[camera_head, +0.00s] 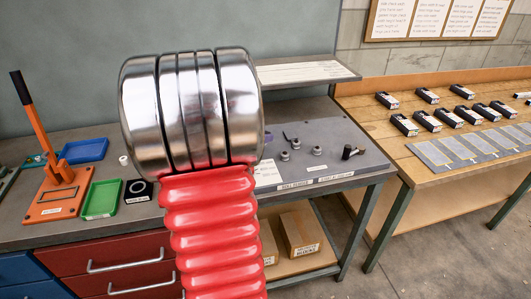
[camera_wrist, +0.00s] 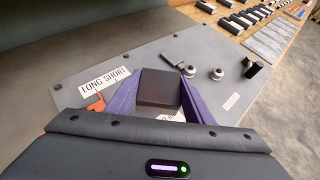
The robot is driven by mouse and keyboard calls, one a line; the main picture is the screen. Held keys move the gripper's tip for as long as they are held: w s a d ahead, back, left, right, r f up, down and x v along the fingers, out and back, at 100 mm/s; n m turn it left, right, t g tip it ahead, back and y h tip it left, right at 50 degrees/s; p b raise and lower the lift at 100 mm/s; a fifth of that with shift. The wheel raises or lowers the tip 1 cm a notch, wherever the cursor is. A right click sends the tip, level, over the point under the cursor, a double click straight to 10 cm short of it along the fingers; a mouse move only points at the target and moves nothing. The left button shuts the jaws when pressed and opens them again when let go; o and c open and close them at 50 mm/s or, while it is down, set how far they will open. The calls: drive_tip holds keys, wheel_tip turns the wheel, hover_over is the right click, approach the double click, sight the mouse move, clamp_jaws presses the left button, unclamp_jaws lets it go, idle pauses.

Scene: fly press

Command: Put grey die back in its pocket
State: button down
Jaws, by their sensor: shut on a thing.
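In the wrist view my gripper (camera_wrist: 155,98) has its two purple fingers on either side of a dark grey-brown block (camera_wrist: 160,87), which I take for the grey die. It is shut on the block and holds it over the grey panel (camera_wrist: 95,65). Whether the block touches the panel I cannot tell. No pocket can be made out; the block and fingers hide part of the panel. In the head view my arm hides the gripper and the block, apart from perhaps a purple sliver; the grey panel (camera_head: 345,137) shows to the right of the arm.
Small metal knobs (camera_head: 317,150) and a black-topped piece (camera_head: 348,152) stand on the panel right of the block. A LONG SHORT label (camera_wrist: 105,78) lies left of it. An orange press (camera_head: 58,185), green tray (camera_head: 101,199) and blue tray (camera_head: 84,151) stand at left.

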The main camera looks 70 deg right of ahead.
drive_tip(key=shift+f, duration=1.5)
drive_tip(key=shift+f, duration=1.9)
drive_tip(key=shift+f, duration=0.1)
drive_tip(key=c, duration=0.9)
unclamp_jaws()
drive_tip(key=shift+w+a+r, duration=0.15)
drive_tip(key=shift+a+r, duration=0.15)
drive_tip(key=shift+a, duration=0.1)
drive_tip(key=v, duration=1.1)
drive_tip(key=shift+f, duration=0.1)
